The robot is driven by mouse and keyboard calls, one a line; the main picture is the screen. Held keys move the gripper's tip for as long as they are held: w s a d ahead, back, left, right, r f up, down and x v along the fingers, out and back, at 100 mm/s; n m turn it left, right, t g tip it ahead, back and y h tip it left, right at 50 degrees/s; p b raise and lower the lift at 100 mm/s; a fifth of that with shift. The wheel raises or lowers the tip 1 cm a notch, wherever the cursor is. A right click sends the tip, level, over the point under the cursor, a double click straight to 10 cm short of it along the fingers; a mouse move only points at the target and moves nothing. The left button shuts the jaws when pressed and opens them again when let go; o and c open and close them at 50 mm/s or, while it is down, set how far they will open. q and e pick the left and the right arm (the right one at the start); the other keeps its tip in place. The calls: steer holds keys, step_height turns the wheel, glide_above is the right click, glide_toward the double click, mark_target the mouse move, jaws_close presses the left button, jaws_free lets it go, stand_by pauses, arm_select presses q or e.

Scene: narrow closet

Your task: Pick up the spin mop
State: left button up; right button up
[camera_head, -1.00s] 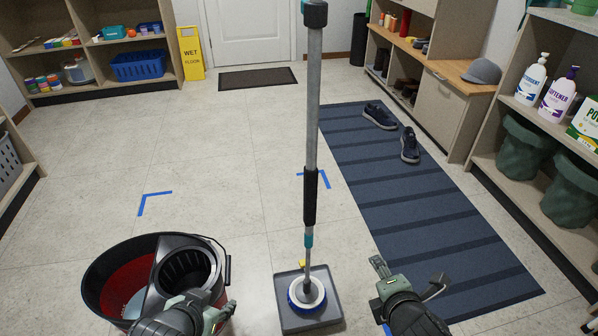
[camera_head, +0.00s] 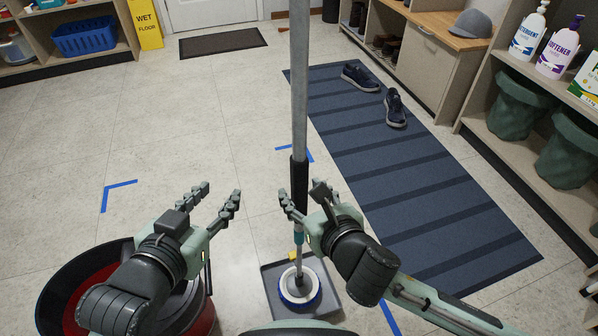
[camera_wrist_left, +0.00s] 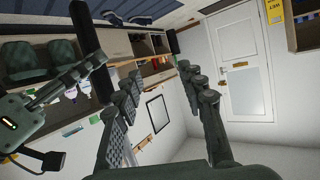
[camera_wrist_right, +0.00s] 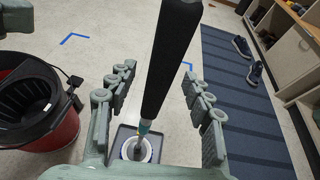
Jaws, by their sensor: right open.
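The spin mop (camera_head: 299,120) stands upright, with a grey pole, a black grip sleeve (camera_head: 299,185) and a round white-and-blue head (camera_head: 299,287) on a grey square tray (camera_head: 327,309). My right gripper (camera_head: 305,200) is open at the lower part of the black sleeve. In the right wrist view the sleeve (camera_wrist_right: 170,60) passes between its spread fingers, with gaps visible on both sides. My left gripper (camera_head: 218,203) is open and empty, to the left of the pole. The left wrist view shows its spread fingers (camera_wrist_left: 165,95) with nothing between them.
A black-and-red bucket (camera_head: 60,295) stands at the lower left, partly behind my left arm. A dark blue striped rug (camera_head: 420,190) with shoes (camera_head: 395,108) lies at right. Shelves (camera_head: 500,120) line the right wall.

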steer(key=shift+x, duration=1.2)
jaws_close()
arm_select(q)
steer(key=shift+w+d+r+t+h, duration=0.2)
steer(key=shift+d+r+t, duration=0.15)
steer(key=shift+r, duration=0.2)
steer(key=shift+w+d+r+t+h, duration=0.15)
steer(key=shift+d+r+t+h, duration=0.15)
steer(key=shift+r, duration=0.2)
arm_select(e)
steer(key=shift+r, duration=0.15)
